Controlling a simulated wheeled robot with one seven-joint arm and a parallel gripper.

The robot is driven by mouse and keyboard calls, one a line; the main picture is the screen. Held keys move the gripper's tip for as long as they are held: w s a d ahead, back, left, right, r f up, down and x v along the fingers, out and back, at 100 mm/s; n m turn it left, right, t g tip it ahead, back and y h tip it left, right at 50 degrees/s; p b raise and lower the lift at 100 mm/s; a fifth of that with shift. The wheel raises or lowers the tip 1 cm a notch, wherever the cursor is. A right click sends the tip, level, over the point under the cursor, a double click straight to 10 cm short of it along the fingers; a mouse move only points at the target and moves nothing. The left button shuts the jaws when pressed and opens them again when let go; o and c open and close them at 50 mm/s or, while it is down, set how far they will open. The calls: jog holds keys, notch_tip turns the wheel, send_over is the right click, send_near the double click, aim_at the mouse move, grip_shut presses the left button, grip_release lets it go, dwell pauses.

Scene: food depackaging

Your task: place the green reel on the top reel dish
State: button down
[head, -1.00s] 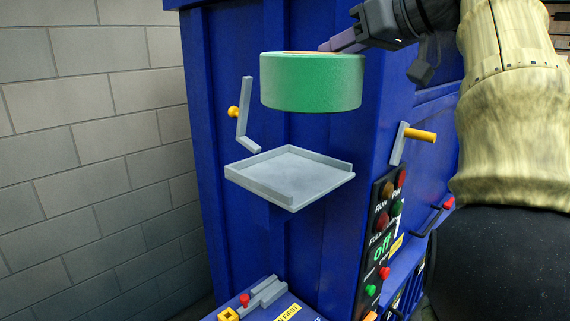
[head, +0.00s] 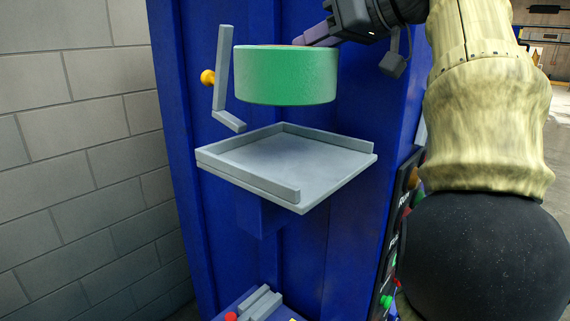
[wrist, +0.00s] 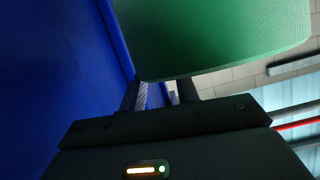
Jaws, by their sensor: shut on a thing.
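The green reel (head: 286,78) is a thick, wide ring held in the air in the head view. My gripper (head: 318,37) is shut on its rim at the upper right. In the wrist view the green reel (wrist: 215,35) fills the upper part, between and beyond the fingers of my gripper (wrist: 165,95). The top reel dish (head: 285,165) is a grey square tray with low raised edges, mounted on the blue machine. It is empty. The reel hangs above it, over its back part as pictured, with a visible gap between them.
The blue machine (head: 185,90) stands behind the dish. A grey bent bracket with a yellow knob (head: 208,77) sits left of the reel. A control panel (head: 395,235) with buttons is at the lower right. A grey block wall (head: 75,150) stands at the left.

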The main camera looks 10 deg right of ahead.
jog(key=shift+s+r, duration=0.1)
jog(key=shift+s, duration=0.15)
jog(key=shift+s+f, duration=0.1)
jog(key=shift+f, duration=0.1)
notch_tip(320, 180, down, 5)
jog(key=shift+r+b, duration=0.15)
jog(key=shift+b, duration=0.95)
jog(key=shift+d+f, duration=0.1)
jog(key=shift+f, duration=0.2)
jog(key=shift+f, duration=2.05)
